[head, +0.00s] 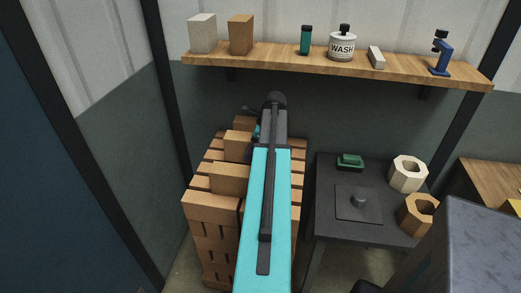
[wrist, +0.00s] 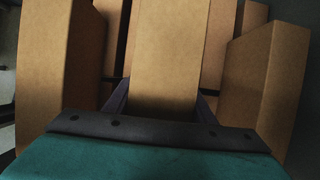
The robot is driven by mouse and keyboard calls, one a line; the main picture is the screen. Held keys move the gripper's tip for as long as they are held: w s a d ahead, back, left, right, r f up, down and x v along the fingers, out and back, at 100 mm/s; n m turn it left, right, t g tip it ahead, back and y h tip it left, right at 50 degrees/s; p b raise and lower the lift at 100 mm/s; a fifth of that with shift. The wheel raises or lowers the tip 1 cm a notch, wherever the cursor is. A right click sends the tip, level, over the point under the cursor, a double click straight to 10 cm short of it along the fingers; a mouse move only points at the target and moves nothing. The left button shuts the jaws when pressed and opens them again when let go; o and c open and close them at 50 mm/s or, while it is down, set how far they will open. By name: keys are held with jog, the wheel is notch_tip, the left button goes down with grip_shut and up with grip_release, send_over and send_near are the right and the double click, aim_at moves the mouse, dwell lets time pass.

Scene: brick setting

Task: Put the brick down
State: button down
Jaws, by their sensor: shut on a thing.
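A tan brick (wrist: 168,45) is between the two dark fingers of my gripper (wrist: 163,98) in the wrist view, and the gripper is shut on it. Other tan bricks stand close on its left (wrist: 60,65) and right (wrist: 268,80). In the head view my arm reaches over a stack of tan bricks (head: 212,210). Several loose bricks (head: 230,178) lie on top of the stack, left of the arm. The arm hides my fingers there, and I cannot tell whether the held brick touches the stack.
A wooden shelf (head: 300,67) on the back wall carries blocks, a WASH bottle (head: 342,45) and a blue tool (head: 441,55). A dark table (head: 335,225) right of the stack holds a green item (head: 350,162) and two hexagonal rings (head: 407,174). A grey block-like surface (head: 460,245) stands at front right.

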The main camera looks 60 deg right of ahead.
jog(key=shift+w+a+r, duration=0.1)
jog(key=shift+w+a, duration=0.05)
jog(key=shift+w, duration=0.4)
jog(key=shift+f+p, duration=0.6)
jog(key=shift+f, duration=1.15)
jog(key=shift+f, duration=0.1)
jog(key=c, duration=0.8)
grip_release()
jog(key=shift+b+v, duration=1.3)
jog(key=shift+v, duration=4.75)
jog(key=shift+s, duration=0.2)
